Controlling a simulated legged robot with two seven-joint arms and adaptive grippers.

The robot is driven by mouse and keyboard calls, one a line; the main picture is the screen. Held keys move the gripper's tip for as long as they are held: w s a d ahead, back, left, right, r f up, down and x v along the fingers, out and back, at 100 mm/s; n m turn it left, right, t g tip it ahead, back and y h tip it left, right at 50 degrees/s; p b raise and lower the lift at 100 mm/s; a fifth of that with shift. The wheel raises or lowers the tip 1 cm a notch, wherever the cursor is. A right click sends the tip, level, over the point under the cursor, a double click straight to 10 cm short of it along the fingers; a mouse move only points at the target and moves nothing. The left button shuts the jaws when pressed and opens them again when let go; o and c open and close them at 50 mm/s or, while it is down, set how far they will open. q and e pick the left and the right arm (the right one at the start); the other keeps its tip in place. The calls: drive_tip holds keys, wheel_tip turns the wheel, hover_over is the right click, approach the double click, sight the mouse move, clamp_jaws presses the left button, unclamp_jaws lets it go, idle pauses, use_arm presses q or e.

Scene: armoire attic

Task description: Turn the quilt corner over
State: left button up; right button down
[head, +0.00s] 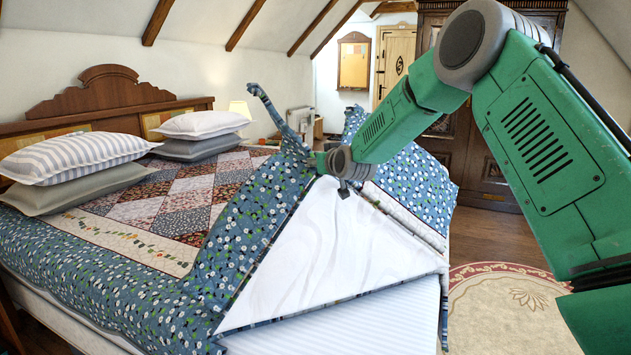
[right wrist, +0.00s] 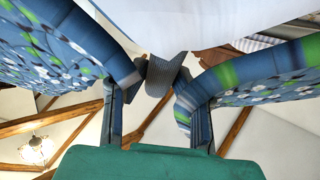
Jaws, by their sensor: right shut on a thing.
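The quilt (head: 130,262) covers the bed, with a blue floral border and a patchwork middle. Its near right part is lifted and folded back, showing the white underside (head: 345,240) as a broad triangle. My right gripper (head: 340,182) is shut on the quilt at the top of this fold, above the bed. Folds of blue fabric stand up around it, one thin tip rising at its left. The right wrist view shows the gripper (right wrist: 163,72) with blue quilt cloth on both sides; the pinched edge is partly hidden. My left gripper is not in view.
The striped mattress (head: 385,318) is bare at the front right corner. Stacked pillows (head: 75,158) lie by the wooden headboard (head: 105,92). A round-edged rug (head: 510,310) covers floor at right. A dark armoire (head: 480,165) stands behind my right arm.

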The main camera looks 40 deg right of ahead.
drive_tip(key=shift+s+a+r+t+b, duration=0.1)
drive_tip(key=shift+s+r+t+b, duration=0.2)
drive_tip(key=shift+s, duration=0.35)
drive_tip(key=shift+s+a+r+t+b, duration=0.1)
drive_tip(key=shift+s+r+t, duration=0.25)
drive_tip(key=shift+s, duration=0.25)
drive_tip(key=shift+s+a+r+h, duration=0.3)
drive_tip(key=shift+s+a+r, duration=0.05)
drive_tip(key=shift+s, duration=0.15)
drive_tip(key=shift+d, duration=0.1)
